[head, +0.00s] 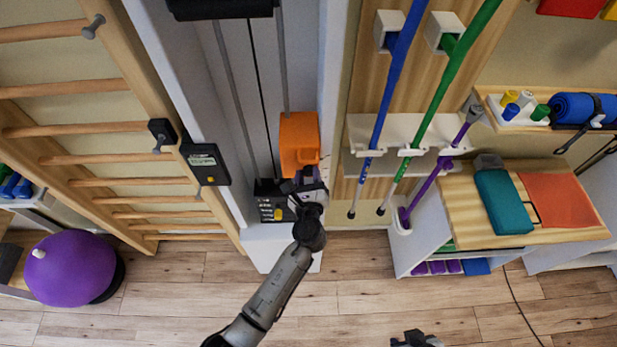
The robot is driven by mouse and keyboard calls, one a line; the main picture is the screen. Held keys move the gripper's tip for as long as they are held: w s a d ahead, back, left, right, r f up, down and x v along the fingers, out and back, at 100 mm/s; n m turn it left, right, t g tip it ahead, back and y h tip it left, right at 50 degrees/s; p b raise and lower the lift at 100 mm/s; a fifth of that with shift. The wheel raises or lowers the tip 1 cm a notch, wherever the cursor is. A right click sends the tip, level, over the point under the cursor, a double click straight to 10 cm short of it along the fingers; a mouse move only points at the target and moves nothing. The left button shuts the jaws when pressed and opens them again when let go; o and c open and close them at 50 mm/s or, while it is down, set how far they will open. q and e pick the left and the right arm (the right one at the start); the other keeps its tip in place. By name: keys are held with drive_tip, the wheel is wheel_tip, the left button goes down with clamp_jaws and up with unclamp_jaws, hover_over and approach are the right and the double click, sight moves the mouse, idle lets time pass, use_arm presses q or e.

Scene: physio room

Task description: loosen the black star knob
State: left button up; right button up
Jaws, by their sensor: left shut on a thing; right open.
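An orange carriage block (299,138) sits on the upright rails of the grey wall machine. My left gripper (300,182) is at the lower front of this block, shut on a small dark part there. That part is where the black star knob would be, but the jaws and wrist hide nearly all of it, so its shape cannot be made out. My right gripper (415,341) shows only in part at the bottom edge. It is open, empty and well away from the machine.
Wooden wall bars (75,130) stand at left, with a purple ball (70,268) below. Blue (388,85) and green poles (448,75) lean at right beside a shelf unit (455,200). The front floor is mostly clear.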

use_arm(q)
drive_tip(key=shift+n+b, duration=0.7)
drive_tip(key=shift+n, duration=0.8)
drive_tip(key=o, duration=0.9)
drive_tip(key=shift+o, duration=0.2)
drive_tip(key=s, duration=1.3)
drive_tip(key=shift+s+d, duration=0.15)
drive_tip(key=shift+s, duration=0.25)
